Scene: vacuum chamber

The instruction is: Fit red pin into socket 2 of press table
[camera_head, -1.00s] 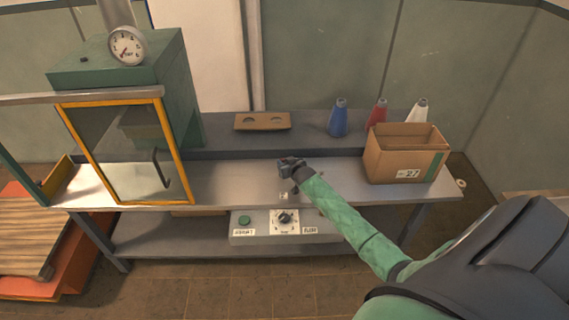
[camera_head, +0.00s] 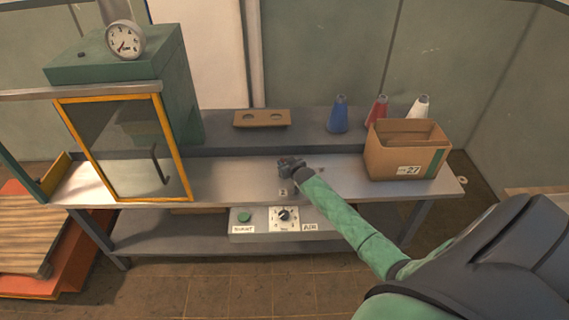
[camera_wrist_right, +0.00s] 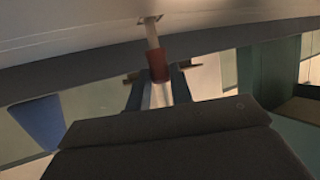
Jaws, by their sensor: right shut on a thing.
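My right gripper (camera_head: 286,166) is low over the front middle of the steel press table (camera_head: 235,182). The right wrist view shows its two fingers (camera_wrist_right: 157,88) shut on the red pin (camera_wrist_right: 157,66). The pin's pale shaft points away from the gripper to a small light square plate (camera_wrist_right: 150,19) on the table surface. The shaft's end meets or overlaps this plate; I cannot tell how deep it goes. A small label (camera_head: 283,192), apparently a 2, is on the table's front edge just below the gripper. The head view hides the pin. My left gripper is out of view.
A yellow-framed guard door (camera_head: 183,150) stands left. A cardboard box (camera_head: 405,160) stands right. A control panel (camera_head: 262,222) is below the front edge.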

